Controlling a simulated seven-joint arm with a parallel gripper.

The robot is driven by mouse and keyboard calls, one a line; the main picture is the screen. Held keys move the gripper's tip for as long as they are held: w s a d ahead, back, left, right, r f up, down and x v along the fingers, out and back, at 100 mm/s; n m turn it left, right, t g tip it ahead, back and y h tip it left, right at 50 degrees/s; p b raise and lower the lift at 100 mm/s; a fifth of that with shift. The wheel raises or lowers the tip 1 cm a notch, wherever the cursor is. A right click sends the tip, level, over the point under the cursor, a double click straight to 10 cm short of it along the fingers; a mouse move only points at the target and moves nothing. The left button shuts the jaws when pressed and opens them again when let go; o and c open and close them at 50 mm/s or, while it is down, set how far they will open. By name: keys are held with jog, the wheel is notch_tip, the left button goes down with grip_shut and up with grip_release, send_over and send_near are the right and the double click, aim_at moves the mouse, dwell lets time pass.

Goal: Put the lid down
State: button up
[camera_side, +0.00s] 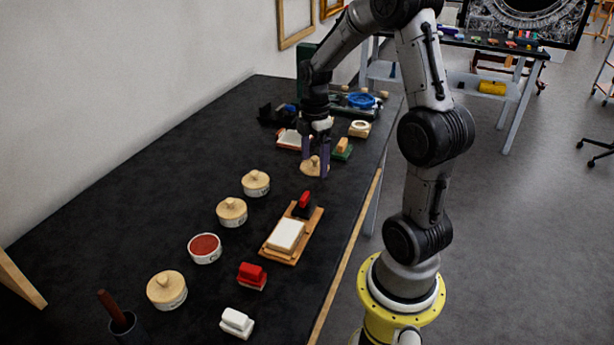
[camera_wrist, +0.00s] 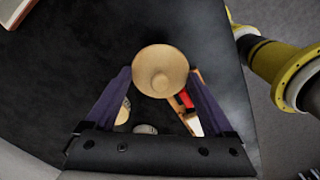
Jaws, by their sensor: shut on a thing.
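A round pale wooden lid with a knob (camera_side: 314,167) is in my gripper (camera_side: 315,158), between the two purple fingers. In the wrist view the lid (camera_wrist: 160,60) sits between the fingertips of my gripper (camera_wrist: 160,78), knob toward the camera. It is over the far part of the black table, beyond the row of pots; I cannot tell whether it touches the table. An open white pot with a red filling (camera_side: 204,246) stands in the row, apart from the lid.
Pots with wooden lids stand on the black table (camera_side: 120,215): a far one (camera_side: 256,183), a middle one (camera_side: 231,212) and a near one (camera_side: 167,290). A wooden tray (camera_side: 281,255) holds a white block. Red (camera_side: 252,276) and white (camera_side: 237,322) blocks lie nearer. Clutter lies behind the lid.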

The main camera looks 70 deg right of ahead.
send_over(307, 186)
notch_tip(307, 186, down, 4)
jog(key=shift+f, duration=1.8)
jog(key=shift+f, duration=0.15)
jog(key=o, duration=1)
jog(key=shift+o, duration=0.2)
